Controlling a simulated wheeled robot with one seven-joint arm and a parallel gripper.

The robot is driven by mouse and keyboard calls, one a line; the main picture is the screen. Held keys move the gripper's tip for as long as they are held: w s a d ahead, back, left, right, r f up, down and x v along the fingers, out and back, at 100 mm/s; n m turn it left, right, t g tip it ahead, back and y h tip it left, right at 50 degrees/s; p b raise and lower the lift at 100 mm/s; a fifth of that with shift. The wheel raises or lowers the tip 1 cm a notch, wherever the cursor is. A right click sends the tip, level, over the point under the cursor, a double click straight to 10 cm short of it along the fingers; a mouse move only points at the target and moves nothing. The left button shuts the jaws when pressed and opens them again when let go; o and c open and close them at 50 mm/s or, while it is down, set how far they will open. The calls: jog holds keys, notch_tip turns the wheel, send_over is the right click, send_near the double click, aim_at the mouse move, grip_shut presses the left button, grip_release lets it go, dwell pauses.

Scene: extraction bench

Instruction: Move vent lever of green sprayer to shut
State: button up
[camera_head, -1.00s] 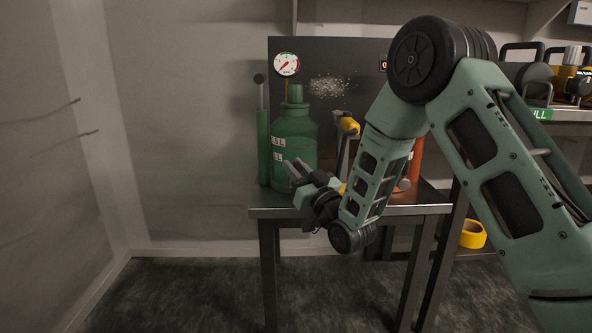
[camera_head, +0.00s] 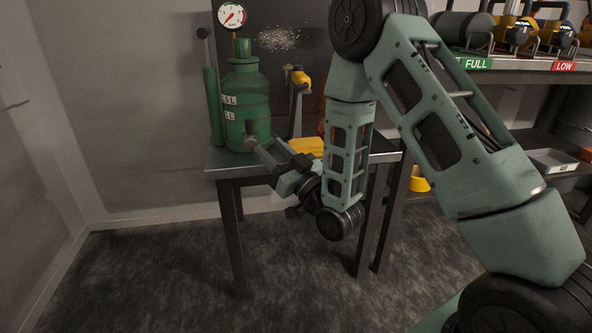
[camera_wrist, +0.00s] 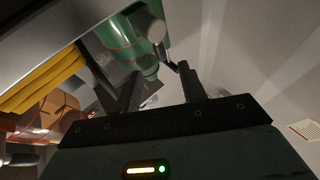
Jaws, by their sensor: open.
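The green sprayer (camera_head: 246,104) stands upright on the left part of the metal bench, with a round gauge (camera_head: 232,15) above it and a green pump cylinder at its left side. A small grey knob (camera_head: 250,141) shows low on its front, close to my fingertips; I cannot tell for certain that it is the vent lever. My gripper (camera_head: 258,148) is open in front of the sprayer's lower body. In the wrist view the green body (camera_wrist: 132,40) lies beyond the open fingers (camera_wrist: 160,78), and a grey round-ended lever (camera_wrist: 152,27) shows near the right finger.
A yellow-handled wand (camera_head: 297,78) stands right of the sprayer, and a yellow item (camera_head: 306,146) lies on the bench (camera_head: 222,160) behind my gripper. A shelf at right holds several units over FULL (camera_head: 474,63) and LOW (camera_head: 566,66) labels. Floor at left is clear.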

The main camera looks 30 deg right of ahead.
jog(key=p+v, duration=0.4)
jog(key=v, duration=0.4)
jog(key=shift+p, duration=0.35)
dwell(0.4)
dwell(0.4)
